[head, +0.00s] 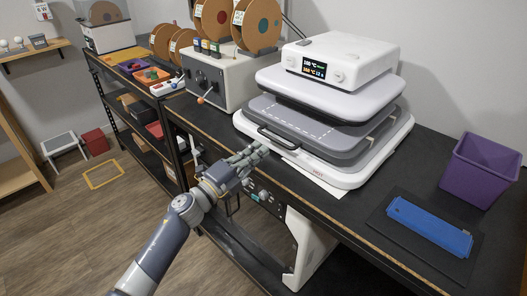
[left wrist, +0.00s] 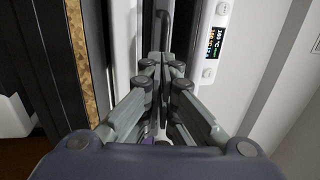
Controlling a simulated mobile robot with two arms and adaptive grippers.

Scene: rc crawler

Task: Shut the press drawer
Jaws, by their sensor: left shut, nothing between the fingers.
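The white heat press (head: 345,58) stands on the black workbench, with a small display on its front. Its grey press drawer (head: 325,135) sits under the raised upper plate, with a dark handle (head: 279,138) at its front left. A white base plate (head: 330,170) lies beneath. My left gripper (head: 262,149) is shut and empty, with its fingertips by the front of the drawer near the handle; I cannot tell whether they touch. In the left wrist view, the closed fingertips (left wrist: 162,57) point at the press, with the handle (left wrist: 165,28) just beyond. My right gripper is not in view.
A blue block (head: 430,225) lies on a dark mat at the right, near a purple bin (head: 480,170). A grey box machine (head: 218,78) with a knobbed lever stands left of the press. Spools (head: 255,22) stand behind it. Shelves fill the space below the bench.

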